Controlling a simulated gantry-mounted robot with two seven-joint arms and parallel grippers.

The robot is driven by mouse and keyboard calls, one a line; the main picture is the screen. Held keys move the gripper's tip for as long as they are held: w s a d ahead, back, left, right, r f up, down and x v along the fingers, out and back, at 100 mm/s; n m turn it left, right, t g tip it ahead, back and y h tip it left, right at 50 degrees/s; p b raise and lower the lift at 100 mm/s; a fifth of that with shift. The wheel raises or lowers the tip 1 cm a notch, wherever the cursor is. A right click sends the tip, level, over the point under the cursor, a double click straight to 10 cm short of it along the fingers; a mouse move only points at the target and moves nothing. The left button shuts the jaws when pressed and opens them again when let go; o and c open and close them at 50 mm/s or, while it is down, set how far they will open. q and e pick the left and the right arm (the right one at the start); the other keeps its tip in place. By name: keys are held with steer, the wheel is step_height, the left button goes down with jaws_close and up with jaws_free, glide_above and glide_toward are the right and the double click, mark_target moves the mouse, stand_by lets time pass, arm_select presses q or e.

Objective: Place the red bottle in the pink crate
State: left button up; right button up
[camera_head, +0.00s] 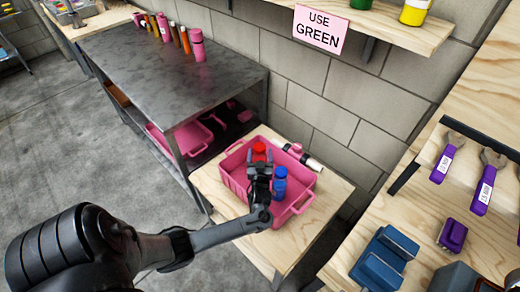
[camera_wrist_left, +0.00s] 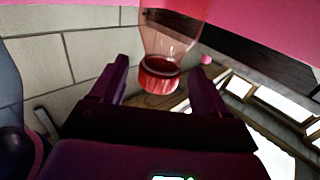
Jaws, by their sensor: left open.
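The pink crate (camera_head: 232,180) sits on a small wooden table. The red bottle (camera_head: 259,151) shows at the crate, just beyond my left gripper (camera_head: 260,168); its lower part is hidden. In the left wrist view a clear bottle with a red cap (camera_wrist_left: 158,75) shows between and beyond the spread fingers of my left gripper (camera_wrist_left: 160,68), with no clear contact. My left gripper is open above the crate. My right gripper is not in view.
A blue bottle (camera_head: 280,183) stands in the crate, close to my left gripper. A pink and white bottle (camera_head: 303,156) lies by the crate's back right edge. A metal table (camera_head: 165,75) with several bottles is at left. A wooden shelf (camera_head: 440,225) with purple tools is at right.

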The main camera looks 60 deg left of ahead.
arm_select(q)
steer(key=v, duration=0.3)
steer(key=shift+s+d+p, duration=0.2)
steer(key=shift+d+p, duration=0.15)
steer(key=shift+s+d, duration=0.3)
steer(key=shift+d, duration=0.05)
steer(key=shift+r, duration=0.1)
